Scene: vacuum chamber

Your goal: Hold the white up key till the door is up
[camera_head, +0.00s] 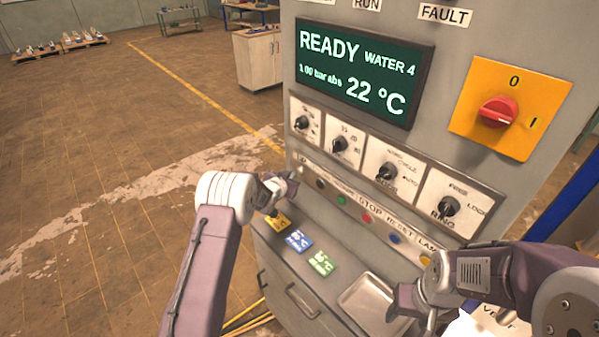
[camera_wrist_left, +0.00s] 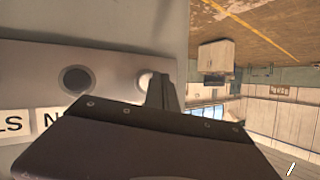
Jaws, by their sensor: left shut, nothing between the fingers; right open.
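The white up key (camera_wrist_left: 146,80) shows in the left wrist view as a small pale round button, partly covered by my gripper. My left gripper (camera_head: 290,183) is shut and empty at the left end of the key row. In the left wrist view its finger (camera_wrist_left: 163,92) overlaps the key's edge; I cannot tell whether the key is pressed. A dark round key (camera_wrist_left: 76,79) sits beside it. My right gripper (camera_head: 398,308) is open and empty near the metal tray. The door is not recognisable in either view.
The grey cabinet has a lit display (camera_head: 362,75) reading READY, a red rotary switch (camera_head: 497,112) and several black knobs. Red (camera_head: 366,217) and blue (camera_head: 394,237) keys continue the row. Coloured cards and a metal tray (camera_head: 366,300) lie on the ledge. Open floor is left.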

